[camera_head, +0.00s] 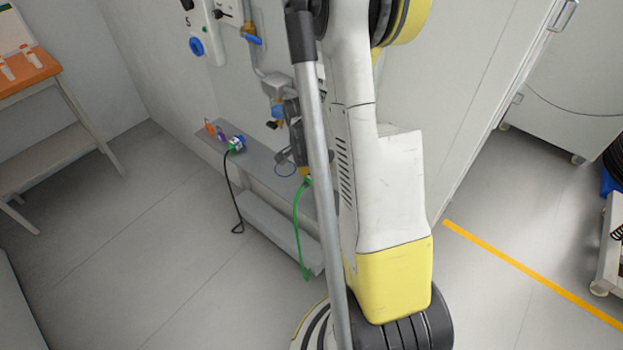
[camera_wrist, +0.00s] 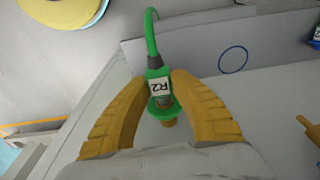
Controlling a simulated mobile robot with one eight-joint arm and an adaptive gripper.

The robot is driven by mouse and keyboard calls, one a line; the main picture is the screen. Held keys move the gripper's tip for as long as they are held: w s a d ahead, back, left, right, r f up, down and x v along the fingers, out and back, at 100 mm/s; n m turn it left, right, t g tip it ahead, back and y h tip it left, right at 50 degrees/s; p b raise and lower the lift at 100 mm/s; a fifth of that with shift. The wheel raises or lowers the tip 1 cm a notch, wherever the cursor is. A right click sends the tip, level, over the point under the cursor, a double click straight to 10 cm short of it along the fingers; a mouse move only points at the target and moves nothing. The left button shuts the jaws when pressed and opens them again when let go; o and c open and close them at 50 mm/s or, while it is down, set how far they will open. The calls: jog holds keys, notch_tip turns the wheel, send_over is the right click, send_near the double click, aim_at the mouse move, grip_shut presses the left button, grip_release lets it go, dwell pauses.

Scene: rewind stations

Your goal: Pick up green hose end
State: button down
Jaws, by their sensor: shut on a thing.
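The green hose end (camera_wrist: 159,88) has a white label reading R2 and a brass-coloured tip. In the wrist view it sits between the two yellow fingers of my gripper (camera_wrist: 160,95), which are shut on it. Its green hose rises and curves away at the top of that view. In the head view the green hose (camera_head: 297,230) hangs down from beside my arm in front of the grey bench. My gripper (camera_head: 304,172) is mostly hidden there behind my arm.
A grey ledge (camera_head: 265,168) runs along the wall. A connector with green and blue parts (camera_head: 236,144) and a black cable lies on it, beside small orange and purple pieces. Wall valves and pipes (camera_head: 278,110) are close behind my arm. The floor at left is clear.

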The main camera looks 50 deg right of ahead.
jog(key=shift+a+r, duration=0.1)
jog(key=shift+a+r, duration=0.15)
jog(key=shift+r, duration=0.05)
jog(key=s+a+r+p, duration=0.1)
jog(key=a+r+p, duration=0.4)
jog(key=a, duration=0.8)
notch_tip(320, 180, up, 2)
jog(key=shift+a+r+p, duration=0.2)
jog(key=shift+a+p, duration=0.05)
jog(key=shift+p, duration=0.05)
jog(key=c, duration=1.9)
grip_release()
jog(key=shift+c, duration=0.2)
grip_shut()
jog(key=shift+s+a, duration=0.15)
jog(key=shift+a, duration=1.35)
jog(key=a+b, duration=0.1)
jog(key=a, duration=0.5)
jog(key=shift+s, duration=0.25)
